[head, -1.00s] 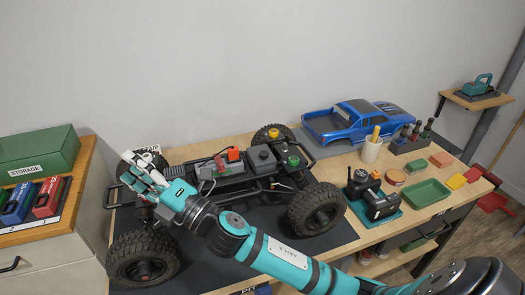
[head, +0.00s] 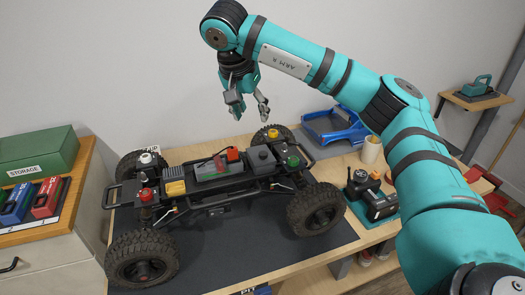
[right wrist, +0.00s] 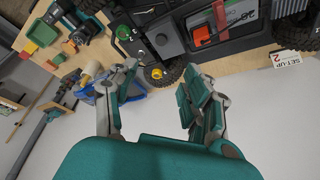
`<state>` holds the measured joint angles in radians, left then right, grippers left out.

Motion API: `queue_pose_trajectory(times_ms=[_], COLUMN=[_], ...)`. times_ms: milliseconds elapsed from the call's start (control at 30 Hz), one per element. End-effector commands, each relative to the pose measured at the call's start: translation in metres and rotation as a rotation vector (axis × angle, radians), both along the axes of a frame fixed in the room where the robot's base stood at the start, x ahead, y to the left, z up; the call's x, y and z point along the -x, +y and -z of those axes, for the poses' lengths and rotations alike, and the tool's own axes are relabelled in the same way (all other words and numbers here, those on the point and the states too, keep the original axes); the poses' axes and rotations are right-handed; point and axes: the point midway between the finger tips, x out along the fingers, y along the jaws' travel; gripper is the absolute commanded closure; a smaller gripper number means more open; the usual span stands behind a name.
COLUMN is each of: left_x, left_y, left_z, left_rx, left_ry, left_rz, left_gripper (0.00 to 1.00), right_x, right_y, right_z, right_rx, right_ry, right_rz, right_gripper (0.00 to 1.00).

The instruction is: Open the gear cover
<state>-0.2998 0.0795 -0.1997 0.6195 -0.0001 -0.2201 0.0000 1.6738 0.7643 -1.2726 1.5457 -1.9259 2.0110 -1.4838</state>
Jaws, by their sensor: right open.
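The RC crawler chassis (head: 225,180) stands on its wheels on the dark mat, with no body shell on it. A dark box-shaped housing (head: 262,157) sits on the chassis, right of the red part; it also shows in the right wrist view (right wrist: 162,38). I cannot tell for sure which part is the gear cover. My right gripper (head: 251,110) hangs above the far side of the crawler, open and empty, clear of the chassis. Its spread fingers also show in the right wrist view (right wrist: 162,78). My left gripper is not in view.
A teal-based device (head: 372,197) stands right of the crawler. The front mat (head: 250,240) is clear.

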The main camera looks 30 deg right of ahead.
Motion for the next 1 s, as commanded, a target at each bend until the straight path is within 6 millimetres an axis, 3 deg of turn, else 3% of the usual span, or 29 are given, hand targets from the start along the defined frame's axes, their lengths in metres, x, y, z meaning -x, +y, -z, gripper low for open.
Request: queue_pose_trajectory(times_ms=[333, 700, 1000], left_x=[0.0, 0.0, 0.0], left_y=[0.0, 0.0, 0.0], left_z=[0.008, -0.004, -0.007], left_rx=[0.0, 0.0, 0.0], left_ry=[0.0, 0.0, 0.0], left_rz=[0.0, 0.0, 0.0], left_gripper=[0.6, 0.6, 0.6], right_x=[-0.01, -0.026, -0.033], right_y=[-0.019, -0.044, -0.054], right_z=[0.059, 0.128, 0.157], right_rx=[-0.003, -0.004, -0.003], right_ry=[0.009, 0.005, 0.002], right_rz=[0.003, 0.001, -0.001], right_gripper=[0.51, 0.51, 0.51])
